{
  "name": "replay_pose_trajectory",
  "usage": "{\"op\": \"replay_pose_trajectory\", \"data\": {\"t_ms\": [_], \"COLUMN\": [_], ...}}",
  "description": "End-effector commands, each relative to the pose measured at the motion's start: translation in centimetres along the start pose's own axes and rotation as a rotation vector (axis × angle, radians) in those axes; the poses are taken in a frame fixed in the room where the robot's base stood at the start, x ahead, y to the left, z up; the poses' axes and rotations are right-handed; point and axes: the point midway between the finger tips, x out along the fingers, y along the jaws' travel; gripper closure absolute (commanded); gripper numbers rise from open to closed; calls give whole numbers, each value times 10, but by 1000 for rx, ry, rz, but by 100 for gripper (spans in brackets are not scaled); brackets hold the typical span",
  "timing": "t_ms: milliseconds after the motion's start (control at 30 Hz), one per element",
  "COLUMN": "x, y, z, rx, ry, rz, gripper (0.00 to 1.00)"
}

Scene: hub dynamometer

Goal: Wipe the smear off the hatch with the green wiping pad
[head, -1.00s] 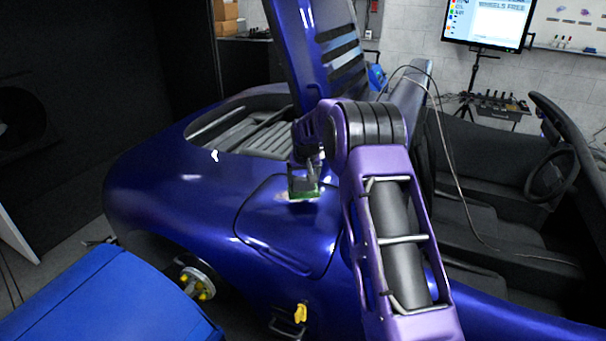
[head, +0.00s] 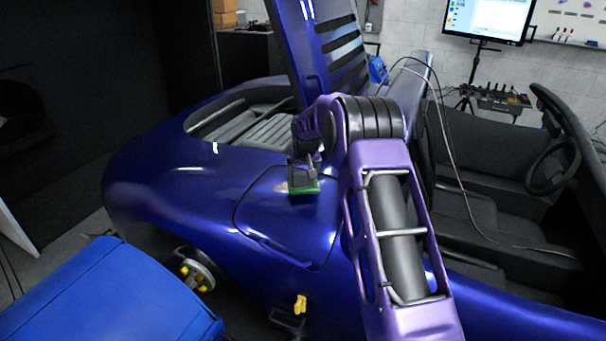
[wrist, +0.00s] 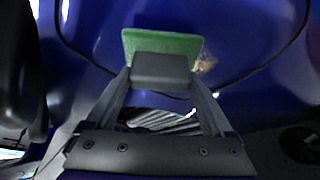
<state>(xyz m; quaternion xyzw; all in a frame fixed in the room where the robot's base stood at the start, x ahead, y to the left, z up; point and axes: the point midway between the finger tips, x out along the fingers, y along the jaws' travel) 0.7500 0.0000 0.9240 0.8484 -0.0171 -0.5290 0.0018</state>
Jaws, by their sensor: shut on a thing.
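The green wiping pad (head: 304,191) has a dark grey block handle, which shows in the wrist view (wrist: 160,68). My gripper (head: 304,174) is shut on this handle, a finger on each side. The pad is at the upper part of the blue hatch (head: 285,230), low over or touching its surface; I cannot tell which. In the wrist view the hatch (wrist: 120,18) lies beyond the pad, bounded by a dark seam. A small brownish smear (wrist: 207,63) shows just beside the pad's right edge there.
The raised blue lid (head: 305,45) stands behind my gripper, above the slatted opening (head: 265,132). A yellow piece (head: 300,304) sits below the hatch. A blue covered block (head: 110,300) is at lower left. The open cockpit (head: 500,190) is at right.

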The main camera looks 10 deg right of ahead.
Motion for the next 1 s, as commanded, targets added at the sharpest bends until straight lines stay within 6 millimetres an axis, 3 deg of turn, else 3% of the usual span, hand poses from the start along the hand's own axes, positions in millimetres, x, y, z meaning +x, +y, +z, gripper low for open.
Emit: {"op": "replay_pose_trajectory", "data": {"t_ms": [1000], "x": [19], "y": [0], "z": [8], "rx": [0], "ry": [1], "rz": [0], "gripper": [79]}}
